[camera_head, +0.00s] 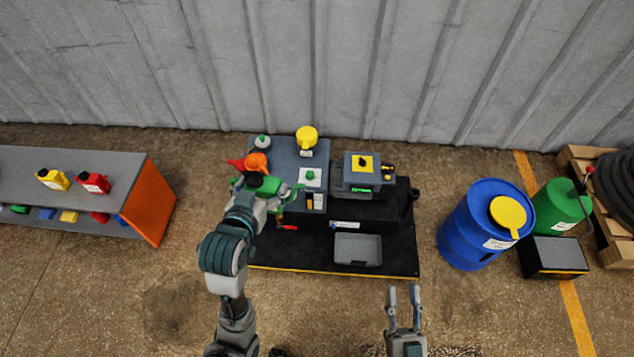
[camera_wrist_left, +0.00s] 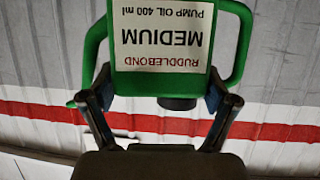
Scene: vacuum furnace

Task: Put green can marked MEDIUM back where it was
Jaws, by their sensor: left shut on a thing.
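The green can (camera_head: 270,186) is in my left gripper (camera_head: 258,196), over the left part of the dark grey machine in the head view. In the left wrist view the green can (camera_wrist_left: 235,45) fills the upper middle. Its white label reads RUDDLEBOND MEDIUM PUMP OIL 400 ml and appears upside down in that view. The two fingers of my left gripper (camera_wrist_left: 160,98) press on the can from both sides. In the head view, my arm and gripper hide part of the can. My right gripper (camera_head: 404,296) is open and empty over the floor at the lower right.
The machine (camera_head: 315,165) carries an orange item (camera_head: 256,162), a yellow-topped part (camera_head: 306,137) and a green knob. A grey tray (camera_head: 358,249) lies on the black mat (camera_head: 300,255). A shelf (camera_head: 100,160) with yellow and red cans stands left. A blue drum (camera_head: 465,232) stands right.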

